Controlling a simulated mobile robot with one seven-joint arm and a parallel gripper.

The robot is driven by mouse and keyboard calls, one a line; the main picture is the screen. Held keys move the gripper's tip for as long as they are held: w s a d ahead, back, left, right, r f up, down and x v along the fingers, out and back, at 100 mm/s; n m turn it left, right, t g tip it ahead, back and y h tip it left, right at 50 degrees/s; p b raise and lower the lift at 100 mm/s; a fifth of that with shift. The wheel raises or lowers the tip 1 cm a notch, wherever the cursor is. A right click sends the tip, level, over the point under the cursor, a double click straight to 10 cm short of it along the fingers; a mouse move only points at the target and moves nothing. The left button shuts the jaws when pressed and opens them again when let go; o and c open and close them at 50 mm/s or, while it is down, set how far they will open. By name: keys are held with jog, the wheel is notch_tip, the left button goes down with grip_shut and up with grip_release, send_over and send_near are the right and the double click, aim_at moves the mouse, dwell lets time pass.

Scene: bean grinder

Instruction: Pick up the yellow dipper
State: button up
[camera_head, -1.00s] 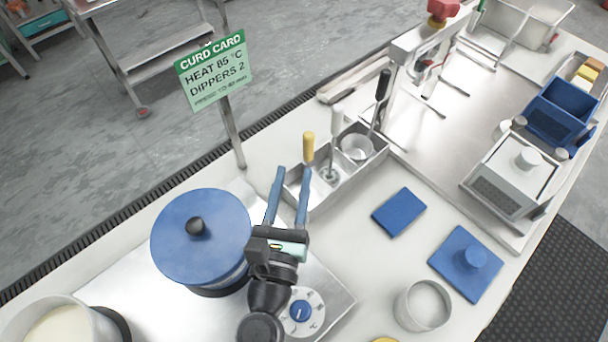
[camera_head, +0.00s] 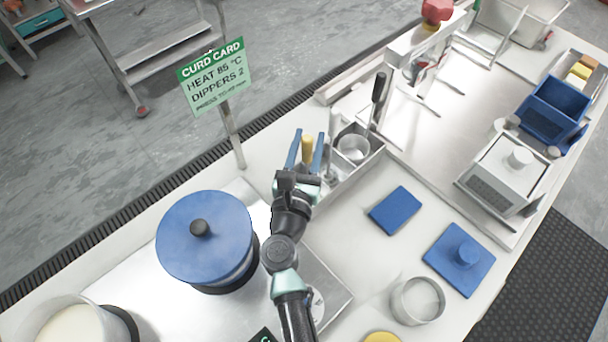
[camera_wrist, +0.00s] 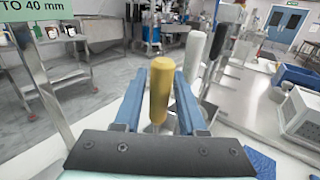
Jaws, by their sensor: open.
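The yellow dipper (camera_head: 307,150) stands upright in the metal rack (camera_head: 352,182), its handle up. In the wrist view its yellow handle (camera_wrist: 161,88) shows between the two blue fingers. My gripper (camera_head: 307,150) is open, with one finger on each side of the handle. I cannot tell whether either finger touches it. The dipper's lower part is hidden behind my gripper. A white-handled dipper (camera_head: 334,128) and a black-handled dipper (camera_head: 378,98) stand farther right in the same rack.
A blue-lidded pot (camera_head: 203,240) stands left of my arm.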

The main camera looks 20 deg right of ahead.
jog(key=shift+x, duration=0.8)
jog(key=shift+c, duration=0.2)
grip_shut()
